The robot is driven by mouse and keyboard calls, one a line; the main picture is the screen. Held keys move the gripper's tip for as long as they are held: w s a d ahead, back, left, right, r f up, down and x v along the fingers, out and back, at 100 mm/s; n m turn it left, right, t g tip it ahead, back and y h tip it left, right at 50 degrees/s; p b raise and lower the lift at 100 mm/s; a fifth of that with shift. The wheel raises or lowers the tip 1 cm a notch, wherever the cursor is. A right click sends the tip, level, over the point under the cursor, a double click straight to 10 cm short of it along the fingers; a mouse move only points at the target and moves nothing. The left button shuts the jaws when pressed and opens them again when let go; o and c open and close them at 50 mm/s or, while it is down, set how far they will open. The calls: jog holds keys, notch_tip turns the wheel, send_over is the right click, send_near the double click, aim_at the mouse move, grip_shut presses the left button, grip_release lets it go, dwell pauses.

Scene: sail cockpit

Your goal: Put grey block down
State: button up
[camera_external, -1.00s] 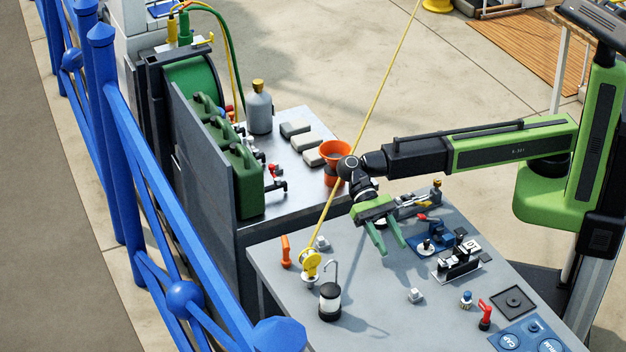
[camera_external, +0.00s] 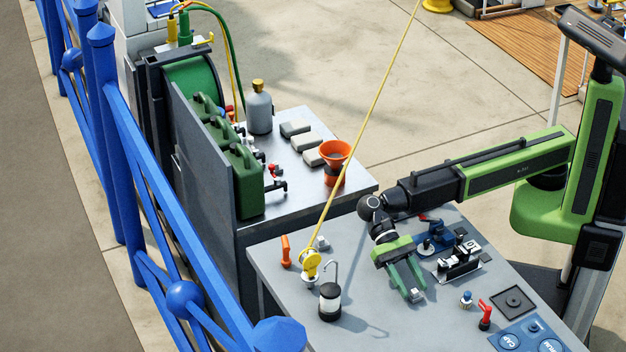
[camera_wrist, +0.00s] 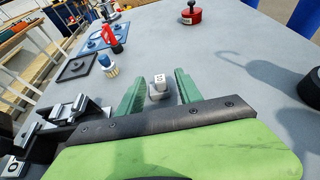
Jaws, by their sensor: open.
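A small grey block (camera_external: 416,295) with a pale marked face stands on the grey table. In the wrist view the block (camera_wrist: 158,88) sits on the tabletop between my two green fingers. My gripper (camera_external: 411,288) is low over the table and open, with a finger on each side of the block. In the wrist view, gaps show between the block and the fingers of my gripper (camera_wrist: 160,80). The block's lower edge is partly hidden in the external view by a fingertip.
A black-and-silver fitting (camera_external: 459,260) stands close right of my gripper. A lantern (camera_external: 330,300) and a yellow pulley (camera_external: 311,264) stand to the left. Bare tabletop lies between.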

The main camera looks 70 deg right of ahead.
grip_shut()
jog(key=shift+r, duration=0.1)
dwell(0.3)
jog(key=shift+r+p, duration=0.55)
jog(key=shift+p, duration=0.05)
notch_tip(320, 180, up, 4)
jog(key=p, duration=0.4)
jog(key=w+d+r+p, duration=0.5)
jog(key=d, duration=0.5)
jog(key=shift+w+d+r+p, duration=0.2)
jog(key=shift+r+p, duration=0.2)
